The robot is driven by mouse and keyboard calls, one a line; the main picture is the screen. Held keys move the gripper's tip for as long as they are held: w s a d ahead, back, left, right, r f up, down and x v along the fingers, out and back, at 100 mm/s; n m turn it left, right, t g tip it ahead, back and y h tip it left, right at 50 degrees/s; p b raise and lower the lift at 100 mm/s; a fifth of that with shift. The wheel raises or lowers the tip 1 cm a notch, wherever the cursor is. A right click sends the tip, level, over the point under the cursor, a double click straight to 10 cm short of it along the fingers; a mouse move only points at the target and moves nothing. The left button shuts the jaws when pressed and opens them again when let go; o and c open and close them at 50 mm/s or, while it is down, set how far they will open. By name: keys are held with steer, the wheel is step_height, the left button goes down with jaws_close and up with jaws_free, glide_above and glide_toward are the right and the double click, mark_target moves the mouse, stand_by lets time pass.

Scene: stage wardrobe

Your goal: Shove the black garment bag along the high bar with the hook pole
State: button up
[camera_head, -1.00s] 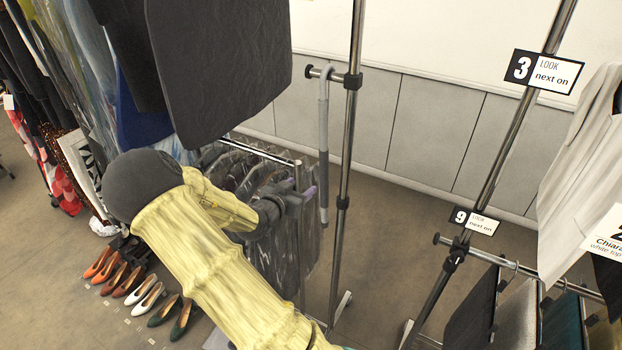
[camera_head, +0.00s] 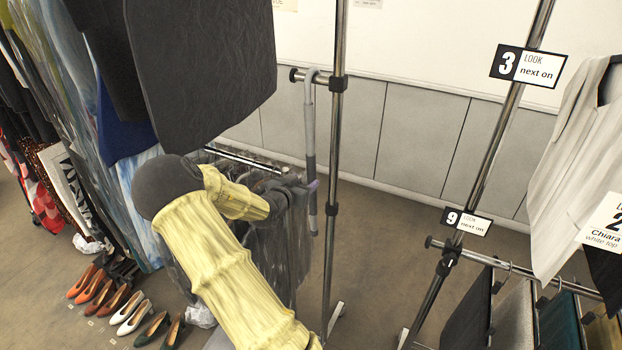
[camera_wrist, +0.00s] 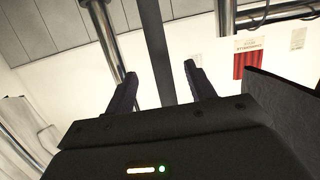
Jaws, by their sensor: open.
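The hook pole (camera_head: 309,140) hangs upright by its grey crook from a short stub on a chrome upright. Its lower part is darker. A large black garment bag (camera_head: 205,75) hangs at the upper left, its top out of frame. My gripper (camera_head: 305,188) is beside the pole's lower part, its fingers small and partly hidden in the head view. In the wrist view, my open gripper (camera_wrist: 160,72) has one finger on each side of the dark pole shaft (camera_wrist: 152,40). Contact cannot be told. The high bar is not clearly in view.
Clothes in clear covers hang on a lower rail (camera_head: 245,160) behind my arm. Shoes (camera_head: 110,300) line the floor at left. Floor between the uprights is clear.

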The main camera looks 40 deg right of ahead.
mark_target(309, 176)
steer(key=shift+b+x, duration=1.1)
steer(key=shift+x, duration=2)
steer(key=shift+s, duration=0.1)
steer(key=shift+c, duration=0.2)
jaws_close()
steer(key=shift+r, duration=0.1)
